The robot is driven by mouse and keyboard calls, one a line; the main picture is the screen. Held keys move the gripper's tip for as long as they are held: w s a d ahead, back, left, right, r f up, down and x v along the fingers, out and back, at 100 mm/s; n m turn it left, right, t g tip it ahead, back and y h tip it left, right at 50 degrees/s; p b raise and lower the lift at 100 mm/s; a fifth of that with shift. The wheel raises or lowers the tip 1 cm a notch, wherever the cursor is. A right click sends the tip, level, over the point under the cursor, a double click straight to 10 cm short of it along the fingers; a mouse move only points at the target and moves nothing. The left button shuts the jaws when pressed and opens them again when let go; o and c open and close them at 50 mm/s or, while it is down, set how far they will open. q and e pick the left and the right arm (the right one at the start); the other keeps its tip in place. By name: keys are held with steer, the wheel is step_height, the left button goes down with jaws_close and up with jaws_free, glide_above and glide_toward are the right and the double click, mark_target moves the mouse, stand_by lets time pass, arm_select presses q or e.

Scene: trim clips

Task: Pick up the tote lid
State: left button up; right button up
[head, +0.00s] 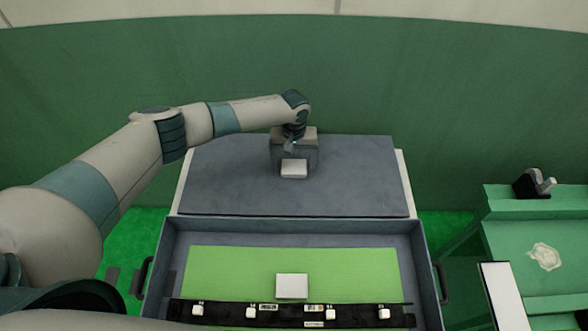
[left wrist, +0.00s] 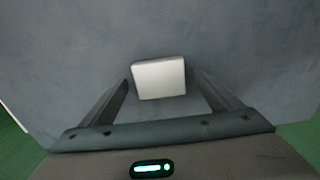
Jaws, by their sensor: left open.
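The tote lid appears to be the flat grey panel (head: 360,175) lying on a white-edged surface behind the open tote. A white block (head: 294,168), which looks like its handle, stands on the panel. My left gripper (head: 294,158) is over the panel at this block and hides part of it. In the left wrist view the open gripper (left wrist: 162,88) has one finger on each side of the white block (left wrist: 160,80), with grey lid surface (left wrist: 60,70) around it. I cannot tell whether the fingers touch the block. My right gripper is not in view.
The open grey tote (head: 290,226) stands in front, with a green mat (head: 220,265), a white block (head: 292,286) and a black strip (head: 290,315) bearing several white clips. A green bench (head: 510,225) stands at the right with a dark device (head: 530,184). A green wall (head: 430,90) is behind.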

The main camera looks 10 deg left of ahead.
mark_target(294, 166)
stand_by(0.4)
arm_select(q)
steer(key=c, duration=1.4)
steer(key=shift+o, duration=0.2)
steer(key=shift+r, duration=0.15)
steer(key=shift+r+b, duration=0.4)
steer(key=shift+r, duration=0.2)
step_height(294, 166, up, 2)
steer(key=shift+w+r+b, duration=0.1)
steer(key=shift+r+b, duration=0.15)
steer(key=shift+b, duration=0.25)
steer(key=w+d+r+b, duration=0.3)
steer(key=d+r, duration=0.4)
steer(key=d, duration=0.4)
steer(key=shift+d+b, duration=0.15)
steer(key=shift+b, duration=0.5)
